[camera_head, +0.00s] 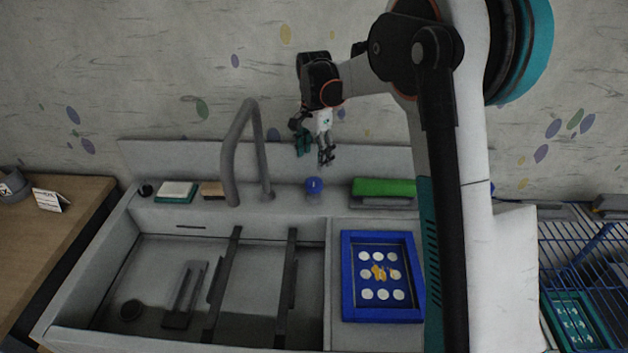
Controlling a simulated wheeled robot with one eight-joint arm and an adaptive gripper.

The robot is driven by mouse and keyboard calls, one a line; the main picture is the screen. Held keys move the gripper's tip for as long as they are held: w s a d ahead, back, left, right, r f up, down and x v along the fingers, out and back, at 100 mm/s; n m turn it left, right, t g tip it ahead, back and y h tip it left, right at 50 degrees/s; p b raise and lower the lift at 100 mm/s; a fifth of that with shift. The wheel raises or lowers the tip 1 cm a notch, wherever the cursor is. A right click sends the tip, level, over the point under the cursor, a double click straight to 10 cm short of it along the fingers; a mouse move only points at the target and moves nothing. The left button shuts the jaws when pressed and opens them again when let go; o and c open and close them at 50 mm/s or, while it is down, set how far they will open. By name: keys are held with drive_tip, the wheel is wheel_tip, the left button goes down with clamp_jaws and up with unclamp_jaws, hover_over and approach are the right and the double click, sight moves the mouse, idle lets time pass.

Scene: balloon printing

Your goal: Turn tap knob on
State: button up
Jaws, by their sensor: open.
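A small blue tap knob (314,186) sits on the sink's back ledge, just right of the grey curved tap spout (241,150). My gripper (315,157) points down with its fingers apart and empty. In the picture it is directly above the knob, with a small gap between them; how far apart they are in depth I cannot tell. The sink (150,262) lies in front of the spout. Whether water is running is hard to see; no stream shows.
A green block (384,187) lies right of the knob. A blue frame (348,300) with several white discs lies on the right-hand counter. A wooden sponge-like block (212,189) and a white-topped green item (176,191) sit left of the spout. A blue wire rack (575,250) is at right.

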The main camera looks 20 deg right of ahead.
sight(314, 181)
wheel_tip(314, 181, down, 9)
drive_tip(key=shift+r+b, duration=0.1)
drive_tip(key=shift+b, duration=1.1)
drive_tip(key=shift+c, duration=0.4)
drive_tip(key=c, duration=1)
